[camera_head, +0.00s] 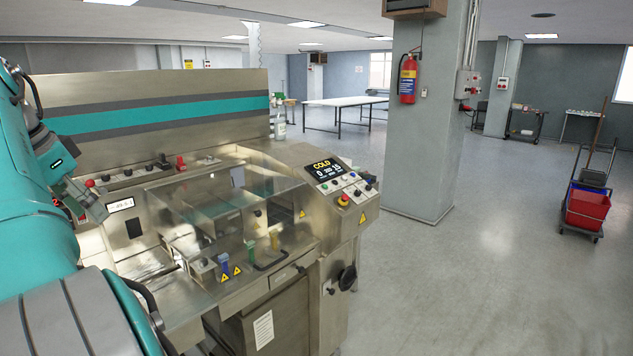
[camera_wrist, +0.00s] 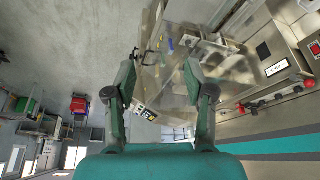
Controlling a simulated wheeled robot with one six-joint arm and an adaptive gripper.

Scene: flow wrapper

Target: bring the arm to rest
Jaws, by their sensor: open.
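My gripper (camera_wrist: 160,95) shows in the wrist view with its two fingers spread wide apart and nothing between them. The flow wrapper (camera_wrist: 180,60) lies beyond the fingers, with its clear cover and part of its panel in sight. The flow wrapper (camera_head: 150,90) stands in front of me, steel with a teal stripe.
A grey pillar (camera_head: 435,120) with a fire extinguisher (camera_head: 408,80) stands right of the machine. A cart with a red bucket (camera_head: 587,208) is at the far right. A white table (camera_head: 345,101) stands at the back. The floor (camera_head: 480,280) at the right is clear.

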